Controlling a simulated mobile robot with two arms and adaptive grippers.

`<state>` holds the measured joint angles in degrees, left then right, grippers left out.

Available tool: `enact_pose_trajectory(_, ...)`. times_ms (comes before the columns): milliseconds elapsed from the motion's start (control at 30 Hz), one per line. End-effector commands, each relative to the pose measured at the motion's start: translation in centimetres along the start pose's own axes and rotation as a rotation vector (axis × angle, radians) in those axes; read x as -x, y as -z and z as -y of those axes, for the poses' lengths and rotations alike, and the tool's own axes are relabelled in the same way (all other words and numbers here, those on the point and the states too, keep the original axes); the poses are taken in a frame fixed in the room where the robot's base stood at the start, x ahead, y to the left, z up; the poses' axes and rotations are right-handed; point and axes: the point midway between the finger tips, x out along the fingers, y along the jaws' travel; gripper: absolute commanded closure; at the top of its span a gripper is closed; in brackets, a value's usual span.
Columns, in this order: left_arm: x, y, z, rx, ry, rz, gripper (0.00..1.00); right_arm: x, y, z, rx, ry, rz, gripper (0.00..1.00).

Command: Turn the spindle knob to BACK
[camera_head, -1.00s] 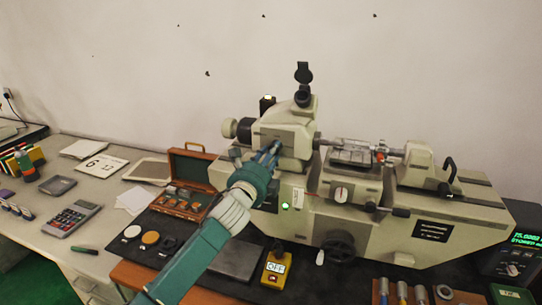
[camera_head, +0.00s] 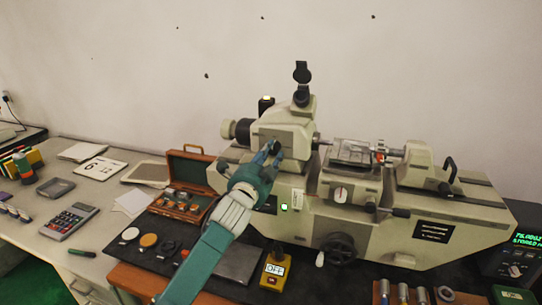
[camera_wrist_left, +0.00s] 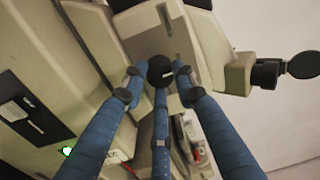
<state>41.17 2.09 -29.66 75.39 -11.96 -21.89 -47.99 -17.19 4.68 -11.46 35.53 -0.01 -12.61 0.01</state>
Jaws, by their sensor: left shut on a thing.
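The spindle knob (camera_wrist_left: 161,71) is a round black knob with a short pale mark, on the cream headstock of the machine (camera_head: 285,133). In the wrist view it sits between the three blue fingers of my left gripper (camera_wrist_left: 158,80), which is shut on it. In the head view the left gripper (camera_head: 268,155) reaches up to the headstock front, and its fingers hide most of the knob. I cannot read any position labels around the knob. My right gripper is in neither view.
A black handwheel (camera_head: 340,247) and a yellow box marked OFF (camera_head: 275,267) are below the gripper. An open wooden case (camera_head: 188,170) stands left of the arm. A digital display (camera_head: 515,255) is at the far right. The eyepiece (camera_head: 302,84) rises above the headstock.

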Motion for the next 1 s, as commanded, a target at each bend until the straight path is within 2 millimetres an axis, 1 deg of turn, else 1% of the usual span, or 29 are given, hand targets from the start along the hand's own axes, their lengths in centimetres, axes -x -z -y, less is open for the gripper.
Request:
enact_pose_trajectory(33,-0.04,-0.32,0.49,0.011,0.007,0.005,0.98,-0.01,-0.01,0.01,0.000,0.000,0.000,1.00)
enact_pose_trajectory(567,-0.03,-0.40,0.40,0.029,0.006,0.007,0.98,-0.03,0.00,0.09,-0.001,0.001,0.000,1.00)
enact_pose_trajectory(600,-0.04,-0.40,0.39,0.028,0.006,0.007,0.64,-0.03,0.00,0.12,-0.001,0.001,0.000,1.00)
enact_pose_trajectory(667,-0.03,-0.38,0.36,0.028,0.005,0.006,0.53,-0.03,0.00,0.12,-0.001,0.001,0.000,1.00)
enact_pose_trajectory(1000,0.19,-0.16,0.03,0.028,0.001,0.003,0.53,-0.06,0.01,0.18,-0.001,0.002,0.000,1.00)
